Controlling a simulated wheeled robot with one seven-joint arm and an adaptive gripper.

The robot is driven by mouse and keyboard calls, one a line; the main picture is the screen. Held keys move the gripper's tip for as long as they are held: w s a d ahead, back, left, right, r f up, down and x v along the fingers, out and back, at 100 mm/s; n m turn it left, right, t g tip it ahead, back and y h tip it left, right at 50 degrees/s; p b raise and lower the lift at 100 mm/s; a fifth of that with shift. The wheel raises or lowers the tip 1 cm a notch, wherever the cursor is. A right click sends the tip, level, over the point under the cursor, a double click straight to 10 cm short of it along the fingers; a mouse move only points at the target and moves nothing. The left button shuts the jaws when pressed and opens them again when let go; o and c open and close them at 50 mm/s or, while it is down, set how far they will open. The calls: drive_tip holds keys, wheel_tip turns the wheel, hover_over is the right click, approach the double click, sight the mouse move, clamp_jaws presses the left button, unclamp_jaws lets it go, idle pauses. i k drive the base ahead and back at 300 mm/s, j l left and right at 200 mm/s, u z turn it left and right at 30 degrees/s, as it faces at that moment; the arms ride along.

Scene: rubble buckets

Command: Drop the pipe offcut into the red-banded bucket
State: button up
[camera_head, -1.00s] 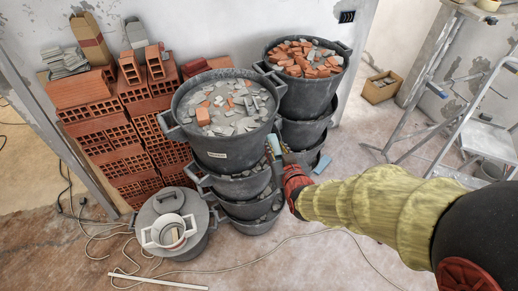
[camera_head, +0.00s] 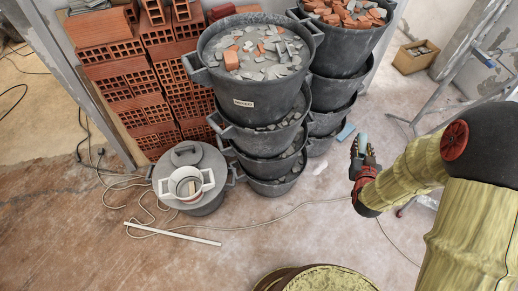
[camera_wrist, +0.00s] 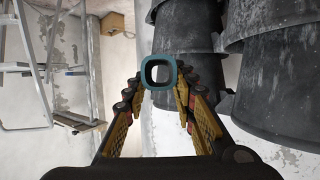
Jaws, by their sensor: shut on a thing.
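My gripper (camera_head: 364,152) is at the right of the bucket stacks in the head view, clear of them, with its fingers pointing up and away. It is shut on the pipe offcut (camera_head: 363,141), a short teal piece. In the wrist view the pipe offcut (camera_wrist: 151,74) is a hollow, rounded-square tube seen end-on between the fingertips (camera_wrist: 161,86). Two tall stacks of dark grey buckets stand at the centre; the front stack's top bucket (camera_head: 233,90) holds grey and orange rubble and bears a white label.
The rear stack's top bucket (camera_head: 347,44) holds orange rubble. A lidded grey bucket (camera_head: 203,207) with a small white pail (camera_head: 186,186) on it stands front left. Hollow bricks (camera_head: 112,72) are behind. A light blue piece (camera_head: 346,131), cable and white strip (camera_head: 175,236) lie on the floor.

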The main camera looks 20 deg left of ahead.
sight(196, 187)
drive_tip(key=k+j, duration=0.1)
drive_tip(key=j, duration=0.3)
drive_tip(key=k+j, duration=0.15)
drive_tip(key=j, duration=0.25)
drive_tip(key=k+j, duration=0.1)
drive_tip(key=j, duration=0.3)
drive_tip(key=k+j, duration=0.1)
drive_tip(key=j, duration=0.3)
drive_tip(key=k+j, duration=0.15)
drive_tip(key=j, duration=0.25)
drive_tip(key=k+j, duration=0.1)
drive_tip(key=j, duration=0.3)
drive_tip(key=k+j+z, duration=0.1)
drive_tip(key=j, duration=0.3)
